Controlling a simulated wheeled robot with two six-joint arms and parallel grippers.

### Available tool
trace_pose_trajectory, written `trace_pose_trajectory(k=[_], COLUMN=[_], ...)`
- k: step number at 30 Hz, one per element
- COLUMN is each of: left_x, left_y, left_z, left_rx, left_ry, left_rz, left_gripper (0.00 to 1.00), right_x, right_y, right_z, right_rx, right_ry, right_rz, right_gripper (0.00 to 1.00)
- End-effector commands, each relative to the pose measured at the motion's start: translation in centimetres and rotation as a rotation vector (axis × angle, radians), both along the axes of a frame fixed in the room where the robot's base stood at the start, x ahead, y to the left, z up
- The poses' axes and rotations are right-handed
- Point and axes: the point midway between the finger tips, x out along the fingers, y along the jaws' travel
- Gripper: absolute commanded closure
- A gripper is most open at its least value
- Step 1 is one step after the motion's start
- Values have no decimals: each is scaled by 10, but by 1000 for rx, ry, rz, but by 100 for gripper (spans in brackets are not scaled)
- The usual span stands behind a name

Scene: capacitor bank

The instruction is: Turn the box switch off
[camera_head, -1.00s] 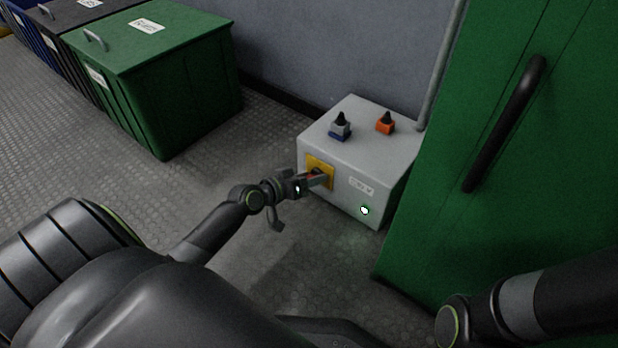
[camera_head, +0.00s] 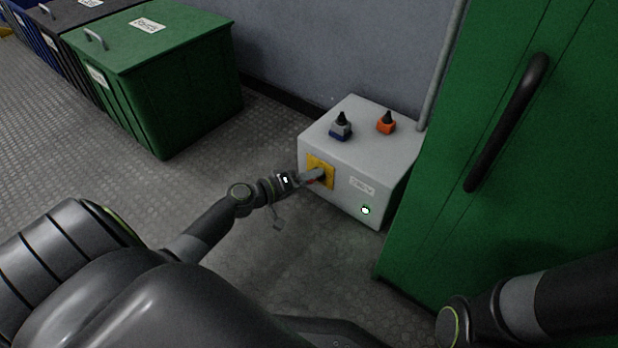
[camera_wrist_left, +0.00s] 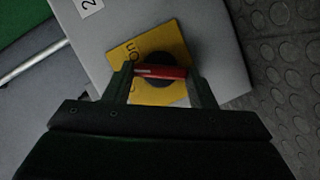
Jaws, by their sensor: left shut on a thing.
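The grey switch box (camera_head: 345,188) stands on the floor against the wall. A yellow plate (camera_head: 328,176) with a dark round knob sits on its front; the plate (camera_wrist_left: 138,52) also shows in the left wrist view. The knob's red handle (camera_wrist_left: 160,71) lies across the picture there, between the two fingers. My left gripper (camera_head: 317,176) is at the plate, shut on the red handle; it also shows in the left wrist view (camera_wrist_left: 162,82). My right gripper is outside the view; only part of that arm shows.
A tall green cabinet (camera_head: 475,165) with a black handle (camera_head: 508,122) stands close to the right of the box. Two connectors, one blue-grey (camera_head: 340,128) and one orange (camera_head: 386,123), sit on the box top. A green bin (camera_head: 195,85) stands at the left. Floor between is clear.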

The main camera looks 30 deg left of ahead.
Motion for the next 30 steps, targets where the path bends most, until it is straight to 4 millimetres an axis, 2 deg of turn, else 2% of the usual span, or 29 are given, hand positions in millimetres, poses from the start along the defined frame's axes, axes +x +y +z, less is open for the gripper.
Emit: trace_pose_trajectory(k=[15, 30], left_x=[0, -1], left_y=[2, 2], left_z=[-5, -7], left_rx=[-407, -537], left_ry=[34, 45], left_rz=[1, 1], left_gripper=[72, 72], right_x=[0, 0], right_y=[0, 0], right_z=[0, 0], right_rx=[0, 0], right_ry=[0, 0], right_rz=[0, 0], right_gripper=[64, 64])
